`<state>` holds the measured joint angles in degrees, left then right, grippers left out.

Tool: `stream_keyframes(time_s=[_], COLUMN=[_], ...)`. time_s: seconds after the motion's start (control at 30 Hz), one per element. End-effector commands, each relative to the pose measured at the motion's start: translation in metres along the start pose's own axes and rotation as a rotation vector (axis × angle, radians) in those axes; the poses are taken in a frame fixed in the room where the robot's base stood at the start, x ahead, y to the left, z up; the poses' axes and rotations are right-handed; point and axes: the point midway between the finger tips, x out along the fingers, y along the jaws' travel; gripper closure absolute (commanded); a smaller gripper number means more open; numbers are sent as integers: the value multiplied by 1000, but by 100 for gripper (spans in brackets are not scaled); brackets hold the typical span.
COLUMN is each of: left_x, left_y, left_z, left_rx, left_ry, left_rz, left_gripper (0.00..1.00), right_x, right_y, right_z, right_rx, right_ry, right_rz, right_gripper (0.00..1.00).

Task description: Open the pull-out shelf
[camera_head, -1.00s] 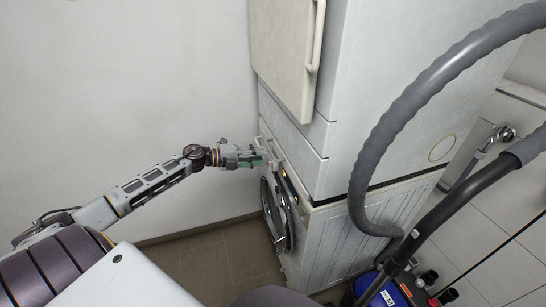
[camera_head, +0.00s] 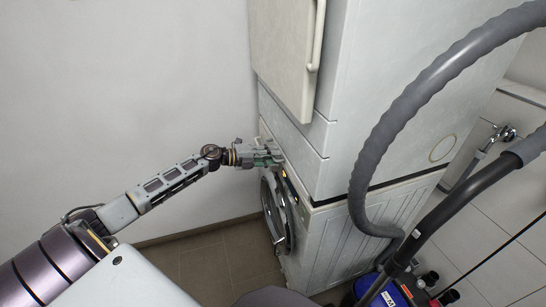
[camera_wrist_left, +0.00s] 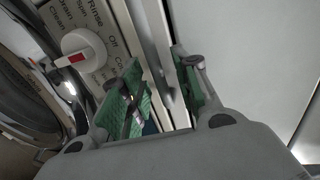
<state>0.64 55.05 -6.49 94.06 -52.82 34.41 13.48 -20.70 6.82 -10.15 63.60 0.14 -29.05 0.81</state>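A washing machine (camera_head: 330,242) stands below a stacked upper unit (camera_head: 300,60). The pull-out shelf's front appears to be the pale narrow strip (camera_wrist_left: 155,38) beside the washer's dial panel in the left wrist view. In the head view my gripper largely hides that part of the stack. My left gripper (camera_head: 273,154) is at the seam between the two machines. In the left wrist view its green-padded fingers (camera_wrist_left: 160,80) are apart, with the strip's edge between them. I cannot tell whether the pads touch it. My right gripper is not in view.
The washer's round door (camera_head: 276,215) is below my gripper. A dial (camera_wrist_left: 84,50) is close to one finger. A grey vacuum hose (camera_head: 372,150) arches at the right, above a blue vacuum (camera_head: 385,292). Bare wall and floor lie to the left.

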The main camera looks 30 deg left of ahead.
Motion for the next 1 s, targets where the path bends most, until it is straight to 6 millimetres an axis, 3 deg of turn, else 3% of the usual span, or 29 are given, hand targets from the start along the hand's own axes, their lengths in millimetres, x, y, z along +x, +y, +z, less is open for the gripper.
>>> stream_keyframes(time_s=[0.53,0.8,1.0], left_x=[7,7,7], left_y=[0,0,0], left_z=[0,0,0], left_rx=[2,1,1], left_ry=[0,1,1], left_rz=[0,0,1], left_gripper=[68,100,100], right_x=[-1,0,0], right_y=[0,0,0], right_z=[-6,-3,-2], right_rx=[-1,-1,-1], right_ry=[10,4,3], right_rz=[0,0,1], right_gripper=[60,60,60])
